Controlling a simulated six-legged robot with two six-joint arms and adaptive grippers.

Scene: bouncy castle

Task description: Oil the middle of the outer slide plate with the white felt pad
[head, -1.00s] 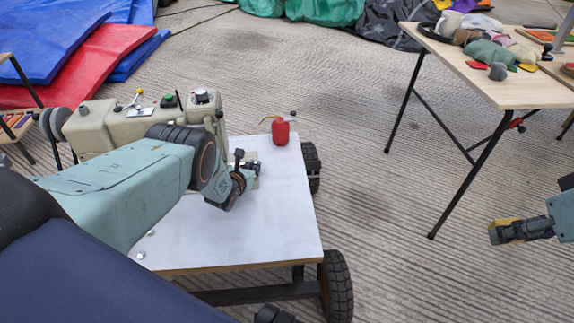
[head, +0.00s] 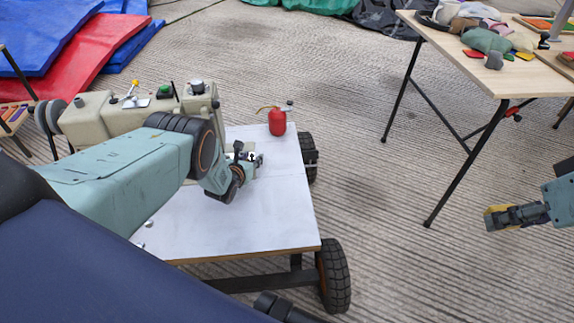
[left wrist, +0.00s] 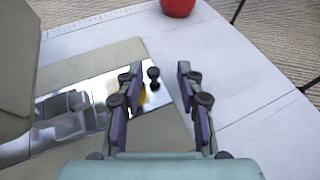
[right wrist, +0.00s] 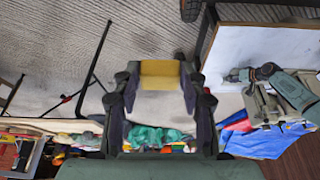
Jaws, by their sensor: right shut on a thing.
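A beige sewing machine (head: 105,115) stands on a white table. In the left wrist view shiny metal slide plates (left wrist: 65,120) lie in its beige bed (left wrist: 110,65), with reflections on them. A small black knob (left wrist: 153,75) shows near their right end, between my fingers in the picture. My left gripper (head: 248,158) is open and empty above this end of the bed; it also shows in the left wrist view (left wrist: 157,85). My right gripper (head: 492,217) is shut on a yellow block (right wrist: 160,75), off to the right above the floor. I cannot make out a white felt pad.
A red oil can (head: 277,122) with a thin spout stands on the white table (head: 235,225) beyond my left gripper. A wooden table (head: 475,75) with cloth items stands at the right. Open floor lies between the tables.

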